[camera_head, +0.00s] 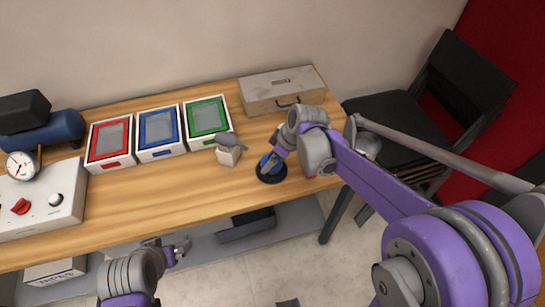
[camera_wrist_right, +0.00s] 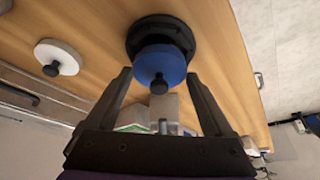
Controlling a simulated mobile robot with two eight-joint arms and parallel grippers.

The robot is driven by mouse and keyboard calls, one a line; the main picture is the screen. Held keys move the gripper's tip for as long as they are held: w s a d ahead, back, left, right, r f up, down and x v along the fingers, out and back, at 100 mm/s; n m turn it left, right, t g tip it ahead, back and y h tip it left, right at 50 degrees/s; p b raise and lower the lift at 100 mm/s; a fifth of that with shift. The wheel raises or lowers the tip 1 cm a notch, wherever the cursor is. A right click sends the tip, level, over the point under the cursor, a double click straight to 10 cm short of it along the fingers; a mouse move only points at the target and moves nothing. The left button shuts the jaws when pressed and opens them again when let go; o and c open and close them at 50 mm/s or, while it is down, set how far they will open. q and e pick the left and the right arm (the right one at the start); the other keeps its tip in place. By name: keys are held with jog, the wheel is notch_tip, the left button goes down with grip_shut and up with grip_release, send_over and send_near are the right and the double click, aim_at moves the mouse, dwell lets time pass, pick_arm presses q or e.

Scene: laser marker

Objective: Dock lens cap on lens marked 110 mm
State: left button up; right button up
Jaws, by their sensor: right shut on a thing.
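A blue round cap with a black knob (camera_wrist_right: 160,62) sits between the fingers of my right gripper (camera_wrist_right: 158,76), which is shut on it. Behind the cap in the wrist view is a thick black ring-shaped piece (camera_wrist_right: 137,38), apparently a lens; whether the cap touches it cannot be told. In the head view the black piece (camera_head: 271,179) lies near the table's front edge, with the blue cap (camera_head: 264,162) over it, partly hidden by my gripper. No 110 mm marking is readable. My left gripper (camera_head: 179,250) is in front of the table, empty; its opening is unclear.
A white disc with a black knob (camera_wrist_right: 62,54) lies nearby on the table. A small pale block with a grey piece on it (camera_head: 228,154) stands left of the black ring. Red, blue and green framed boxes (camera_head: 160,133) and a handled case (camera_head: 283,91) stand behind.

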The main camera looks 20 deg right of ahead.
aim_at(279, 164)
pick_arm(q)
jog(key=shift+f, duration=0.1)
pick_arm(e)
jog(key=shift+f, duration=0.1)
jog(key=o, duration=1)
jog(key=shift+p+v, duration=1.4)
jog(key=shift+v, duration=1.5)
pick_arm(q)
jog(key=w+r+p, duration=0.2)
jog(key=w+r, duration=0.2)
jog(key=r, duration=0.3)
jog(key=shift+r+t, duration=0.35)
jog(key=shift+t, duration=0.05)
pick_arm(e)
jog(key=v, duration=0.5)
jog(key=shift+w, duration=0.1)
pick_arm(q)
jog(key=shift+s, duration=0.15)
